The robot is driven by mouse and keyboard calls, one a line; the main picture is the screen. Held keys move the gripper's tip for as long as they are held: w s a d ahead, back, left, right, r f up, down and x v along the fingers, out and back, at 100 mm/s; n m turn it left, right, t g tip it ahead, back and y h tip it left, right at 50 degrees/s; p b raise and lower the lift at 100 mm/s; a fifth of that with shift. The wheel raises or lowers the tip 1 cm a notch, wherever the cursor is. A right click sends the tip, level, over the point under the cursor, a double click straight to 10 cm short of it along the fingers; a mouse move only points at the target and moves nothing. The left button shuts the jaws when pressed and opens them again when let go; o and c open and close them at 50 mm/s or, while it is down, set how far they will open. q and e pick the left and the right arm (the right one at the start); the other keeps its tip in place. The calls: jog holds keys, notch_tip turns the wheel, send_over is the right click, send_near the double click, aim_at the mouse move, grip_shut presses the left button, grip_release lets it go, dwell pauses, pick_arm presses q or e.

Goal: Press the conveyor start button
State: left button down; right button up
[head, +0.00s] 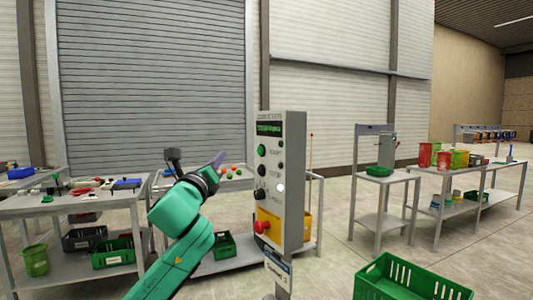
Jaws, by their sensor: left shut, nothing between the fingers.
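A grey control box (290,180) stands on a post right of centre in the head view. A green button (262,153) sits high on its front, beside a label that looks like START. A dark button (262,171) is below it, then a knob (260,194), and a red mushroom button (262,227) on a yellow plate. My left gripper (220,160) is shut and empty. In the picture it is left of the box, near the green button's height, with a visible gap. My right gripper is not in view.
A table (170,183) with small coloured items stands behind my arm. A green crate (405,285) is at the lower right. Tables with containers (450,172) stand farther right, with open floor between.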

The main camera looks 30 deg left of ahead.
aim_at(260, 150)
pick_arm(q)
jog(key=w+d+p, duration=0.3)
jog(key=w+p, duration=0.1)
jog(key=w, duration=0.4)
dwell(0.4)
jog(key=shift+w, duration=0.1)
jog(key=shift+w, duration=0.1)
dwell(1.8)
jog(key=shift+w+d+p, duration=0.2)
jog(key=shift+w+p, duration=0.1)
